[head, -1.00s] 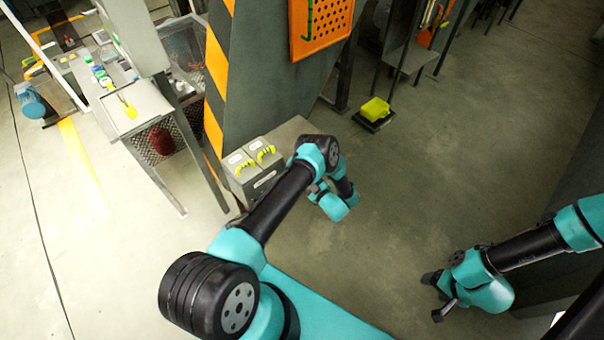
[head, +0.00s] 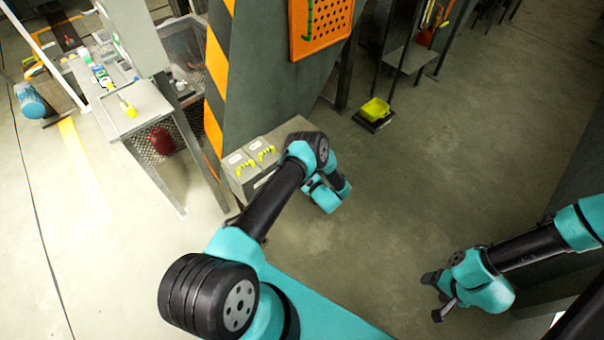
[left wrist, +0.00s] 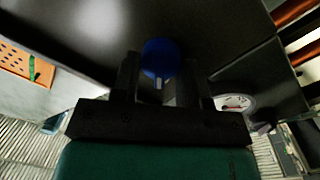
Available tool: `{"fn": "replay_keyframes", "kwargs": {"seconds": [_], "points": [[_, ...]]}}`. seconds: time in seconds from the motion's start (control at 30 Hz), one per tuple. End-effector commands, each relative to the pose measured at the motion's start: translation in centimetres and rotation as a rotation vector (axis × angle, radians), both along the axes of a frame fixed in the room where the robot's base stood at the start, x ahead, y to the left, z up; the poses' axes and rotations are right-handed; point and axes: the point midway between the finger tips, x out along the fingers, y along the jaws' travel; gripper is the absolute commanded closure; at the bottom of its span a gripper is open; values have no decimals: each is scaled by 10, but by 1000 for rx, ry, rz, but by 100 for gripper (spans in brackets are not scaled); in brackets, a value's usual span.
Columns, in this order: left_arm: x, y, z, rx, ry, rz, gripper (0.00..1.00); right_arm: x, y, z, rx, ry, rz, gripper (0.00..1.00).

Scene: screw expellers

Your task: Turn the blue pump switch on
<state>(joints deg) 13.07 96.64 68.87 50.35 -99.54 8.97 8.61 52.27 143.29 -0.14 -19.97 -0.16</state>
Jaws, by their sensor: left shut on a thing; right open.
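The blue pump switch (left wrist: 160,57) is a round blue knob on a dark panel in the left wrist view. A small pale mark shows at its lower edge. My left gripper (left wrist: 162,80) is shut on the knob, with one dark finger on each side of it. In the head view the left arm's own links hide its fingers and the switch. My right gripper (head: 439,296) is open and empty, low on the right in the head view, apart from everything.
A round gauge (left wrist: 235,103) sits right of the switch. The floor at centre right is clear.

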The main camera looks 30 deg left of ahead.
Motion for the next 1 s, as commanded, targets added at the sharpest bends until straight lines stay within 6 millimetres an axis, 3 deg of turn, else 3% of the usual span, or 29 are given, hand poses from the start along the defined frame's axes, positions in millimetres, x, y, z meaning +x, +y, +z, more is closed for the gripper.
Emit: {"fn": "replay_keyframes", "kwargs": {"seconds": [0.2,0.63,1.0], "points": [[0,0,0,0,0,-1,83,0,0,0,0,0,0,33],[0,-1,0,19,60,-1,83,0,0,0,0,0,0,33],[1,-1,0,91,297,-2,83,0,0,0,0,0,0,33]]}}
